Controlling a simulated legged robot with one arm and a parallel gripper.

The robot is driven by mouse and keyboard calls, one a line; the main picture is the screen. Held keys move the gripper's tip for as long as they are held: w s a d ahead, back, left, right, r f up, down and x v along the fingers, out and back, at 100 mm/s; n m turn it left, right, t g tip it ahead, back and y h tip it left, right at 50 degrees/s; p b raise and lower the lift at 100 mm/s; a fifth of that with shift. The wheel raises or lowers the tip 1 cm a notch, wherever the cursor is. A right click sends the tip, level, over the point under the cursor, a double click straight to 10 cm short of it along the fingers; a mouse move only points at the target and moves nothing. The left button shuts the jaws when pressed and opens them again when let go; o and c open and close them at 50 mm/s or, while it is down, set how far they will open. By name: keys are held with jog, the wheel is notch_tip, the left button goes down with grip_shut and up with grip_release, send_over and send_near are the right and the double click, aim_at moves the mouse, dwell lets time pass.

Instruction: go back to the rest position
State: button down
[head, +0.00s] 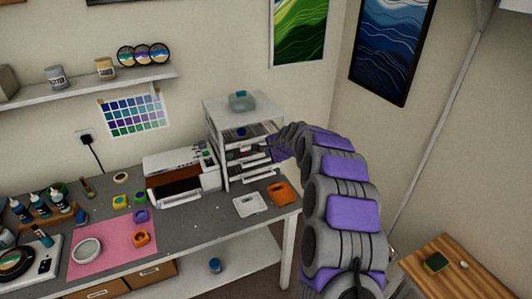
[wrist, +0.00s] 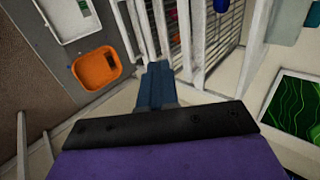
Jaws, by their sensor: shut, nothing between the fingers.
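My gripper (wrist: 157,85) is shut and empty in the wrist view, its blue-grey fingers together. It is beside the white drawer unit (head: 228,132), whose slatted shelves also show in the wrist view (wrist: 190,40). In the head view my purple and grey arm reaches from the lower right up to the right side of this unit. The gripper's tips there are hard to make out against the unit.
An orange tray (head: 280,193) and a white tray (head: 249,204) lie on the grey workbench (head: 190,232) just in front of the unit. A white machine (head: 181,175) stands left of it. A wooden table (head: 450,268) is at lower right. Free floor lies between.

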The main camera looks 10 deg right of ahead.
jog(key=s+a+r+n+g+b, duration=0.2)
jog(key=s+r+n, duration=0.15)
jog(key=s, duration=1.05)
jog(key=s+a+r+n+g+b, duration=0.2)
jog(key=s+a+n+g, duration=0.15)
jog(key=s, duration=1.05)
jog(key=s+d+f+n+g+h+b, duration=0.1)
jog(key=s+d+f+n, duration=0.1)
jog(key=s, duration=1)
jog(key=s+d+f+n+g+h+b, duration=0.1)
jog(key=s+d+f+n+g+b, duration=0.1)
jog(key=s, duration=1)
jog(key=s+d+f+n+g+h+b, duration=0.1)
jog(key=s+d+f+n+g, duration=0.1)
jog(key=s, duration=1)
jog(key=shift+d+f+n, duration=0.35)
jog(key=shift+d+n, duration=0.35)
jog(key=shift+d, duration=0.45)
